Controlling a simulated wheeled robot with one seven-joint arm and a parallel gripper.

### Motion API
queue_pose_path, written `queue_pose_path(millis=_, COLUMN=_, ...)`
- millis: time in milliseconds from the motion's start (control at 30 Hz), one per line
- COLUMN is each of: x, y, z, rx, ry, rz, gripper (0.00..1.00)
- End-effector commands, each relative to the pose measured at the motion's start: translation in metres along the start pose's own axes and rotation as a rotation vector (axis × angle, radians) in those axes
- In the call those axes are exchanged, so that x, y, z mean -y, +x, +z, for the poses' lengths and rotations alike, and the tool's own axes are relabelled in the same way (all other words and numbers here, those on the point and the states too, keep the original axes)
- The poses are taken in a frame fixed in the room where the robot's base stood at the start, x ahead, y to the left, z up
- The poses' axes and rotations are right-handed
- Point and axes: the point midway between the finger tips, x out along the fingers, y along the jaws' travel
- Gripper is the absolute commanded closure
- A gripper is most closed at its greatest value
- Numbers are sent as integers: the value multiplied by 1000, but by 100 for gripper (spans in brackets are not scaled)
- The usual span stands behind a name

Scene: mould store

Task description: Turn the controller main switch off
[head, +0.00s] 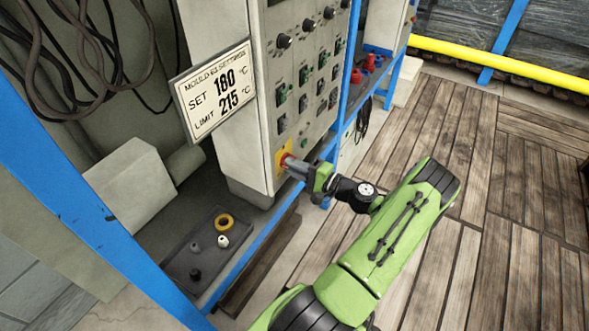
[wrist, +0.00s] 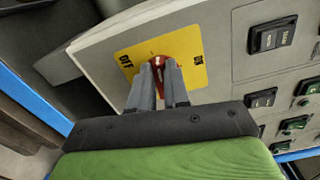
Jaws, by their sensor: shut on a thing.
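The controller (head: 228,115) is a pale grey cabinet with a panel of knobs and rocker switches. Its main switch is a red rotary knob (wrist: 158,61) on a yellow plate (wrist: 190,50) low on the panel, marked OFF at the left and with another label at the right. The yellow plate also shows in the head view (head: 281,163), partly behind my gripper. My gripper (head: 290,162) reaches it from the right. In the wrist view my gripper (wrist: 158,70) has both fingers around the red knob, shut on it. The fingers hide most of the knob, so its exact setting is unclear.
A sign (head: 212,90) reading SET 180, LIMIT 215 hangs at the cabinet's left. Blue frame posts (head: 75,165) flank the cabinet. The plank floor (head: 480,130) at the right is open.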

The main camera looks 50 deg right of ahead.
Motion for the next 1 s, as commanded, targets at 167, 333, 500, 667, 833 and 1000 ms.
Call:
queue_pose_path(millis=167, x=-4, y=0, z=0, rx=0, ry=-89, rz=3, gripper=100)
queue_pose_path(millis=333, x=-4, y=-1, z=0, rx=0, ry=-141, rz=3, gripper=100)
queue_pose_path(millis=500, x=-4, y=-1, z=0, rx=0, ry=-164, rz=4, gripper=100)
queue_pose_path(millis=667, x=-4, y=-1, z=0, rx=0, ry=-169, rz=4, gripper=100)
queue_pose_path(millis=833, x=-4, y=-1, z=0, rx=0, ry=-169, rz=4, gripper=100)
queue_pose_path(millis=1000, x=-4, y=0, z=0, rx=0, ry=-169, rz=4, gripper=69)
